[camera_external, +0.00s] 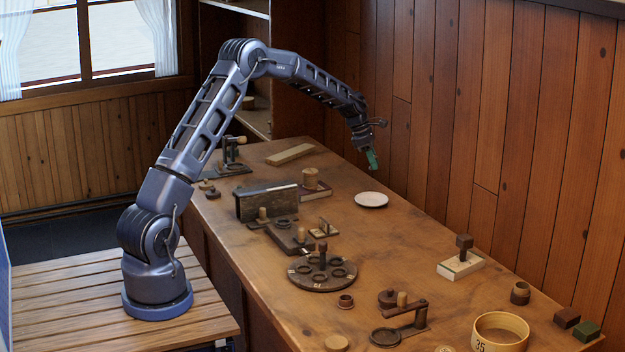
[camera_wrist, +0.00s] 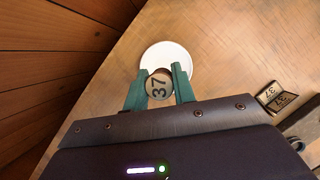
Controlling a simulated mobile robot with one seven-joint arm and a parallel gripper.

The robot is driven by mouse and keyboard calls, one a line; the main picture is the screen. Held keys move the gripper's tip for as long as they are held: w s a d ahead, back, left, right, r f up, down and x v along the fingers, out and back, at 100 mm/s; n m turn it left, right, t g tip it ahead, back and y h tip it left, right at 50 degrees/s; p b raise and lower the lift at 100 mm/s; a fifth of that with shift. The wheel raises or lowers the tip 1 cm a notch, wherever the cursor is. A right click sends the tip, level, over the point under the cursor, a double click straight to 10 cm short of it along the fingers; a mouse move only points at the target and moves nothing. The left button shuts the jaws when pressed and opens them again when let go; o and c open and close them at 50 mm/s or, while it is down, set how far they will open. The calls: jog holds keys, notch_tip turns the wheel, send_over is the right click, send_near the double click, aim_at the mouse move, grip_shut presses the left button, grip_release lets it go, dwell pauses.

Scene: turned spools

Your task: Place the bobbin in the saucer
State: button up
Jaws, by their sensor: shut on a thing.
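The saucer (camera_external: 371,199) is a plain white disc lying flat on the long wooden table; it also shows in the wrist view (camera_wrist: 168,53). My gripper (camera_external: 372,160), with green fingers, hangs above the table over the saucer's far side. In the external view I cannot make out the bobbin between the fingers.
A dark red block (camera_external: 316,194) with a wooden cylinder (camera_external: 310,178) stands left of the saucer. A dark upright box (camera_external: 266,203) and a round dark rack (camera_external: 322,274) stand nearer. A plank wall (camera_external: 470,110) borders the table's right side.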

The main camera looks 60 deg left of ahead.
aim_at(376, 202)
notch_tip(376, 202, down, 12)
jog(key=shift+r, duration=0.1)
dwell(0.5)
jog(key=o, duration=0.9)
jog(key=shift+o, duration=0.2)
